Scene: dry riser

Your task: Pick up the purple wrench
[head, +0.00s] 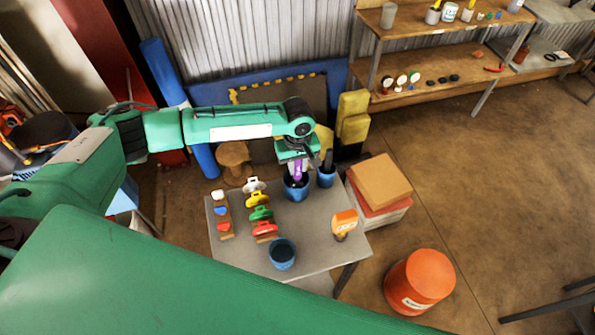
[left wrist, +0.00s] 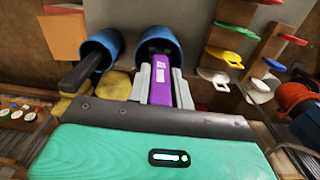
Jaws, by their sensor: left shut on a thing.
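The purple wrench (head: 297,169) stands upright at the blue cup (head: 295,189) at the back of the small grey table (head: 310,240). In the left wrist view the purple wrench (left wrist: 160,82) lies between the two grey fingers of my left gripper (left wrist: 160,88), and its far end goes into the blue cup (left wrist: 172,38). My left gripper (head: 296,163) is shut on the wrench from above. The cup hides the wrench's lower end. My right gripper is not in view.
A second blue cup (head: 326,176) with a dark handle stands close on the right. Coloured valve handles (head: 260,213) line the table's left side. Another blue cup (head: 282,253) and an orange device (head: 344,222) stand nearer. Boxes (head: 380,181) and an orange bucket (head: 420,281) stand right.

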